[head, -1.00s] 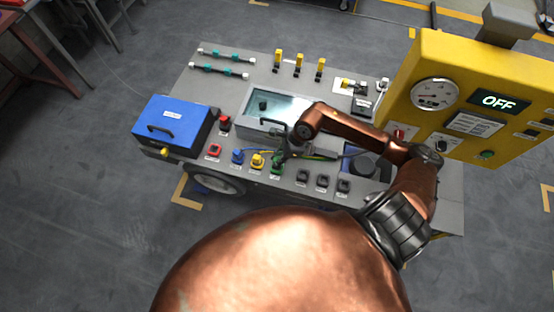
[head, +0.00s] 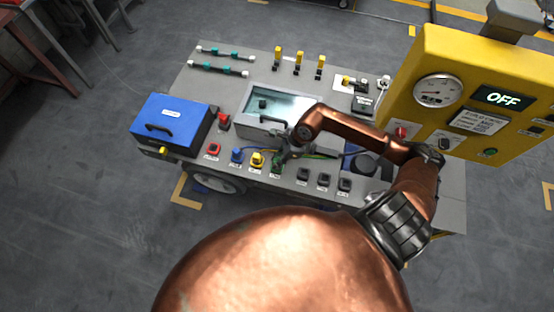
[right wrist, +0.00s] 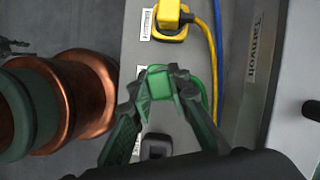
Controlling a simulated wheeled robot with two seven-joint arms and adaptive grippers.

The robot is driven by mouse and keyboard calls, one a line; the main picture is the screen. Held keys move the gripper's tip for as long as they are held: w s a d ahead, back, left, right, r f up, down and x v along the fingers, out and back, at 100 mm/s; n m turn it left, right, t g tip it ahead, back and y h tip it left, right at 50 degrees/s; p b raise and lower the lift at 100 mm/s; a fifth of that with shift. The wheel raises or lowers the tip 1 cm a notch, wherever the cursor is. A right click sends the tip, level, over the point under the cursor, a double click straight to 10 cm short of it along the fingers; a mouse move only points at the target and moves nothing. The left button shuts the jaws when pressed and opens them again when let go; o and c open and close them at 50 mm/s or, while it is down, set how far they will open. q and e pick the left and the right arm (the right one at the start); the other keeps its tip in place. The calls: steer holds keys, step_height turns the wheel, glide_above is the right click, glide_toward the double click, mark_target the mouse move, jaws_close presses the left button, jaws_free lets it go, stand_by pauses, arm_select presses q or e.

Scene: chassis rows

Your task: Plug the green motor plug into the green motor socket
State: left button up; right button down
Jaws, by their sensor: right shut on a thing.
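The green motor plug (right wrist: 160,84) is between the fingertips of my right gripper (right wrist: 163,90) in the right wrist view, with its green cable curving off to the right. My right gripper (head: 281,157) is shut on it, low over the row of coloured sockets in the head view. The green motor socket (head: 276,168) shows only as a small dark green patch below the gripper; in the wrist view the plug and fingers hide it. I cannot tell whether the plug is seated in it. My left gripper is not in view.
The yellow plug (right wrist: 169,14) sits at its yellow socket beside the green one. Blue (head: 237,155) and red (head: 214,149) sockets lie further left, and several black sockets (head: 303,174) to the right. A blue box (head: 172,124) and a yellow panel reading OFF (head: 470,75) flank the bench.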

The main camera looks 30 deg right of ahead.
steer(key=shift+f, duration=0.4)
steer(key=c, duration=1.7)
jaws_free()
steer(key=shift+c, duration=0.2)
steer(key=shift+r, duration=0.1)
steer(key=v, duration=1.2)
